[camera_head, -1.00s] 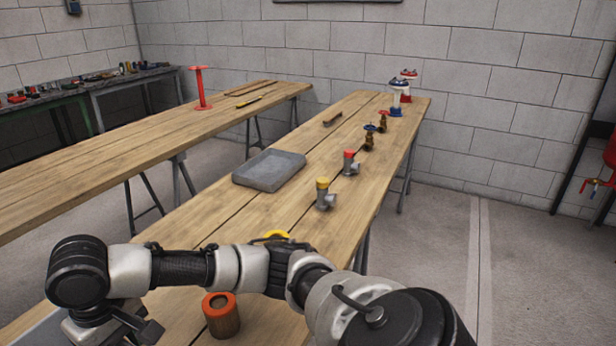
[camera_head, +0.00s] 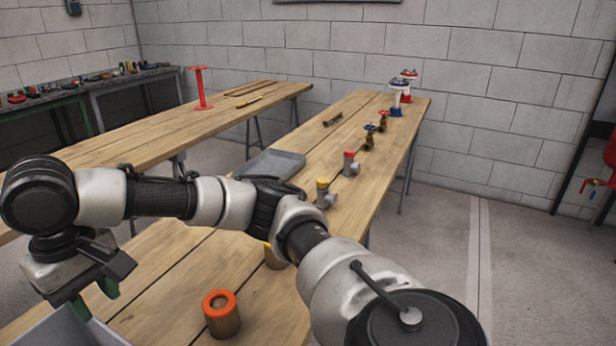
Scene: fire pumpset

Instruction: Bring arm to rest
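My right arm reaches in from the bottom right and bends across to the left, above the near workbench (camera_head: 160,270). My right gripper (camera_head: 94,298) is at the lower left and points down. Its two green tips show apart, with nothing visible between them. It is above a grey tray or bin (camera_head: 60,332), cut off by the bottom edge. My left gripper is not in view.
An orange-topped cylinder (camera_head: 221,314) stands on the near bench. Another fitting is partly hidden behind my arm. A grey tray (camera_head: 275,163), yellow-capped (camera_head: 323,193) and red-capped (camera_head: 349,163) fittings and several valves stand farther along. A red stand (camera_head: 201,88) is on the far-left bench.

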